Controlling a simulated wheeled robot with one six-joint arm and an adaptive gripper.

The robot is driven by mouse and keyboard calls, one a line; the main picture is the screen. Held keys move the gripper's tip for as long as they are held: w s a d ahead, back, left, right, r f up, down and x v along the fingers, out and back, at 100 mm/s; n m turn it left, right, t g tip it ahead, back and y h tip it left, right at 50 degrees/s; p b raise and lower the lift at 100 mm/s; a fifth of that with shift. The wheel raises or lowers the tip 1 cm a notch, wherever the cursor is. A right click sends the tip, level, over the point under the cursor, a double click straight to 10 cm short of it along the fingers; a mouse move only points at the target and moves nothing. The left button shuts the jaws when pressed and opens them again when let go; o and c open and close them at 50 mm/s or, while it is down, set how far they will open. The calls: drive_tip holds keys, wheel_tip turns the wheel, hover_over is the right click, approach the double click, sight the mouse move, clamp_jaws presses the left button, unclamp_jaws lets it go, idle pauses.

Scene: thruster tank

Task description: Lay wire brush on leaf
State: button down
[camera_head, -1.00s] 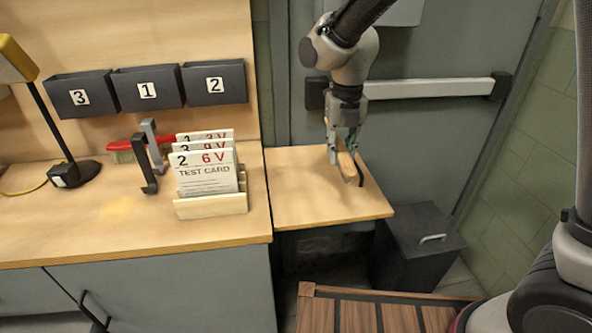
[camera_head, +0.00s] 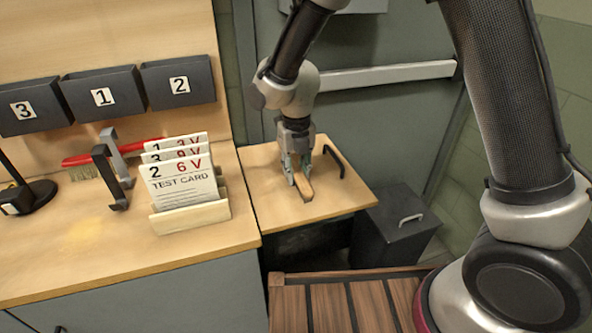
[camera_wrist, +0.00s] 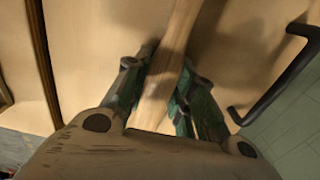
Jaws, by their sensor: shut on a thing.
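The leaf (camera_head: 268,200) is a light wooden flap at the right end of the workbench, level and bare apart from a black bar handle (camera_head: 334,160) near its right edge. My gripper (camera_head: 298,180) is over the middle of the leaf, pointing down, shut on a wooden piece that looks like the handle of the wire brush (camera_head: 306,190). In the wrist view the brush (camera_wrist: 158,95) runs lengthwise between the fingers (camera_wrist: 155,88). Its bristles are hidden. I cannot tell whether it touches the leaf.
On the bench stand a test card rack (camera_head: 190,218), dark brackets (camera_head: 109,177) and a red-handled brush (camera_head: 100,158). Numbered bins (camera_head: 103,97) hang above. A dark box (camera_head: 402,225) stands below the leaf, right. A slatted wooden surface (camera_head: 340,302) is in front.

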sight(296, 169)
drive_tip(key=c, duration=1.2)
unclamp_jaws()
drive_tip(key=shift+f, duration=0.1)
wheel_tip(296, 169, up, 12)
drive_tip(key=d+r+m, duration=0.7)
drive_tip(key=d+m, duration=0.2)
drive_tip(key=d, duration=0.1)
drive_tip(key=s+d+r+m+t, duration=0.1)
drive_tip(key=s+d+r+m, duration=0.1)
drive_tip(key=s+d+m, duration=0.4)
drive_tip(key=s+d+r+m+t, duration=0.1)
drive_tip(key=s+d+m, duration=0.6)
drive_tip(key=m, duration=0.7)
drive_tip(key=s+d+r+m+t, duration=0.2)
drive_tip(key=s+d+m, duration=0.4)
drive_tip(key=d+m, duration=0.4)
drive_tip(key=shift+s+d+r, duration=0.15)
drive_tip(key=shift+s+r, duration=0.15)
drive_tip(key=shift+s, duration=0.1)
